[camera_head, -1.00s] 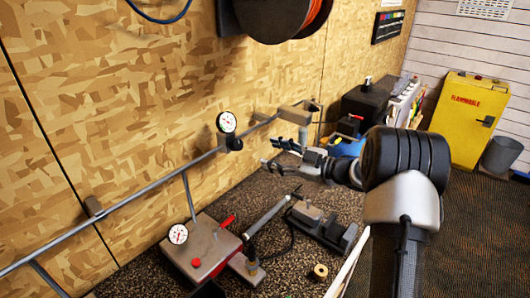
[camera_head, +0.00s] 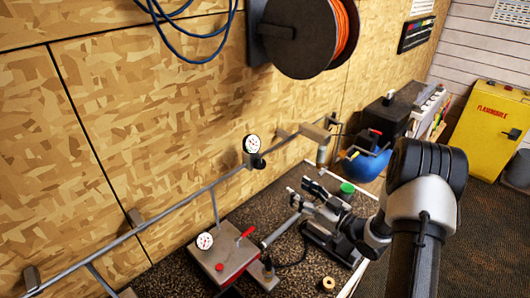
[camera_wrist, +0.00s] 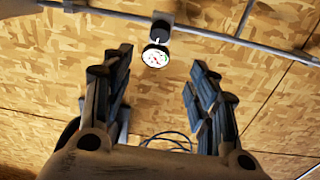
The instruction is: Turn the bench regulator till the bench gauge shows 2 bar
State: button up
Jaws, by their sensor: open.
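A round white-faced gauge (camera_head: 251,144) sits on the wall pipe, with a black knob-like part (camera_head: 257,162) below it. This gauge also shows between my fingers in the wrist view (camera_wrist: 155,57), beneath a dark block on the pipe (camera_wrist: 162,20). A second white gauge (camera_head: 205,241) stands at the grey bench box (camera_head: 207,259). I cannot tell for sure which gauge and knob are the bench ones, and both dials are too small to read. My gripper (camera_head: 303,194) is open and empty, above the bench, right of and apart from the wall gauge.
A red lever (camera_head: 247,232) and a red button (camera_head: 219,267) are on the bench box. A grey cylinder (camera_head: 323,150) hangs at the pipe's right end. A green-topped item (camera_head: 347,188) and a blue item (camera_head: 362,163) stand behind my gripper. A hose reel (camera_head: 299,38) is above.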

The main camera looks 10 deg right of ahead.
jog(key=p, duration=0.1)
send_near(262, 165)
jog(key=shift+m, duration=0.3)
jog(key=x, duration=0.9)
jog(key=c, duration=1.1)
jog(key=shift+o, duration=0.2)
jog(key=shift+d+f+b, duration=0.1)
jog(key=shift+b, duration=0.3)
